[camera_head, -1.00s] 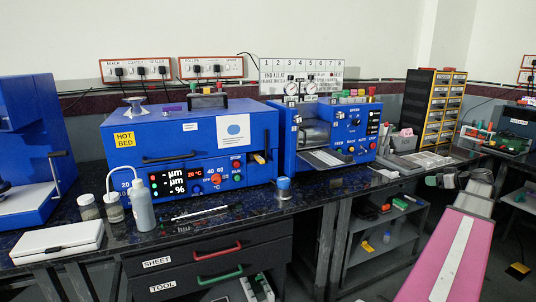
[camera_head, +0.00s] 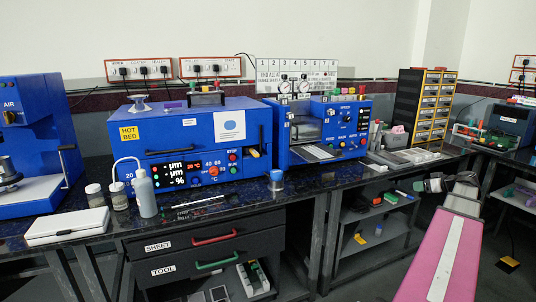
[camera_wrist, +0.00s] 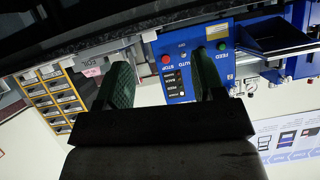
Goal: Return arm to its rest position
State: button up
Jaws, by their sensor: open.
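My pink arm (camera_head: 446,255) reaches in from the lower right in the head view, with its wrist (camera_head: 466,187) bent beside the bench's right end. My gripper (camera_wrist: 160,78) is open in the wrist view. Its two dark green fingers are wide apart with nothing between them. The wrist view is upside down and looks toward the blue feed machine (camera_wrist: 180,62) and the yellow-and-black drawer cabinet (camera_wrist: 52,100). The gripper appears clear of both.
Open shelves (camera_head: 375,240) stand below the bench, left of my arm. Another bench (camera_head: 505,155) is at right.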

jog(key=s+a+f+m+g, duration=0.1)
jog(key=a+f+g, duration=0.1)
jog(key=a+f, duration=0.5)
jog(key=a+f+g, duration=0.2)
jog(key=a+f, duration=0.1)
jog(key=a, duration=0.8)
jog(key=s+a+f+m+g, duration=0.1)
jog(key=a+f+g, duration=0.2)
jog(key=a+f, duration=0.45)
jog(key=s+a+f+g+h, duration=0.1)
jog(key=s+a+f, duration=0.1)
jog(key=s+a, duration=0.2)
jog(key=s+a+f+m+g+h, duration=0.1)
jog(key=s+a+f+h, duration=0.1)
jog(key=a, duration=0.7)
jog(key=s+a+f+m+g+h, duration=0.1)
jog(key=s+a+f+g+h, duration=0.1)
jog(key=s+a, duration=0.4)
jog(key=shift+s+a+f, duration=0.2)
jog(key=shift+f, duration=0.65)
